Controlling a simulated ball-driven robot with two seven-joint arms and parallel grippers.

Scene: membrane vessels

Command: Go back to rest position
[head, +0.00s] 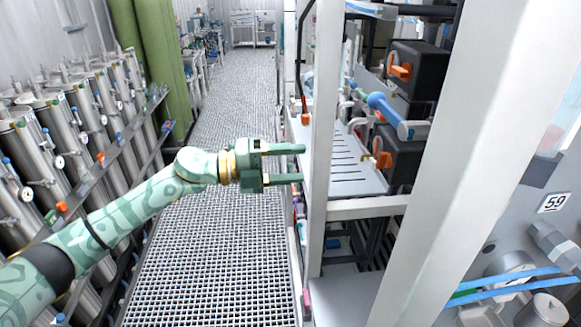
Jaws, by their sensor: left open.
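My left gripper (302,164) is at the end of the pale green patterned arm that comes in from the lower left. Its two fingers point right and stand apart, with nothing between them. My right gripper does not show.
A white frame post (321,130) and a shelf (345,165) stand just right of the gripper. Black boxes with orange handles (401,72) sit further right. Steel cylinders (78,125) line the left. The grated floor (215,270) between is clear.

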